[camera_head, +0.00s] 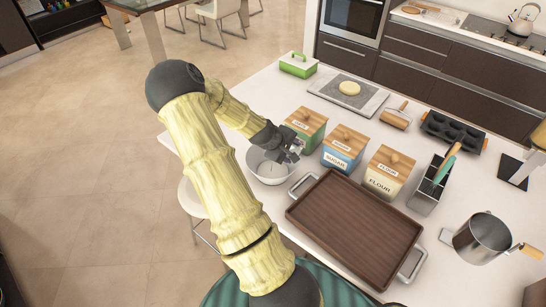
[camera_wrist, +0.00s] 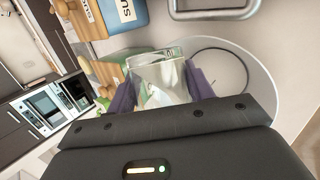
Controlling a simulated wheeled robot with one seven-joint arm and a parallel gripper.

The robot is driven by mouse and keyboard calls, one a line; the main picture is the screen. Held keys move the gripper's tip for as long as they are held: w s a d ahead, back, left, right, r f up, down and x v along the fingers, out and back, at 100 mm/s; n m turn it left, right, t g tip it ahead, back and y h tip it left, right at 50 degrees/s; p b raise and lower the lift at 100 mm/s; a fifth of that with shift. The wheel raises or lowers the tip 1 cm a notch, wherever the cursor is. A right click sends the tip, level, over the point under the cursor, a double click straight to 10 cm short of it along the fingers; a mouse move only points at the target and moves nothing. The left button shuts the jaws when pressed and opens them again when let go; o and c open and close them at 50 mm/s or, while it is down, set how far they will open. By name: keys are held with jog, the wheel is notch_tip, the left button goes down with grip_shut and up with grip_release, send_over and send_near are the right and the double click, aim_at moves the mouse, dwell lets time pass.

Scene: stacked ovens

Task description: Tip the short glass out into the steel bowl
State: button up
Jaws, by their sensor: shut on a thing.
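My gripper (camera_head: 290,152) is at the end of the arm that reaches in from the front left. In the wrist view its two purple fingers (camera_wrist: 162,90) are shut on the short glass (camera_wrist: 160,75), a clear tumbler with a shiny look. In the head view the glass (camera_head: 297,147) is small and partly hidden by the gripper. The steel bowl (camera_head: 266,174) stands on the white counter just below the gripper. In the wrist view the bowl (camera_wrist: 255,72) lies behind and right of the glass, which overlaps its edge. I cannot tell the glass's exact tilt or contents.
Green, blue sugar (camera_head: 343,150) and cream flour (camera_head: 386,175) canisters stand close right of the bowl. A brown tray (camera_head: 355,225) with metal handles lies in front. A pot (camera_head: 482,240) and a utensil holder (camera_head: 428,190) are further right. The counter's left edge is near the bowl.

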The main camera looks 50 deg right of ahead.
jog(key=shift+w+f, duration=0.1)
dwell(0.3)
jog(key=shift+w+a+f+n+g+h, duration=0.2)
jog(key=shift+w+f+n+g+h, duration=0.15)
jog(key=shift+g, duration=0.35)
dwell(1.2)
jog(key=shift+s+d+r+m+t+y, duration=0.2)
jog(key=shift+s+r+m+t+y, duration=0.1)
jog(key=shift+s+t, duration=0.3)
jog(key=shift+s+d+r+m+t+y, duration=0.25)
jog(key=shift+s+t, duration=0.2)
jog(key=shift+t, duration=0.15)
jog(key=shift+s+r+b, duration=0.1)
jog(key=shift+b, duration=0.2)
jog(key=shift+t, duration=0.3)
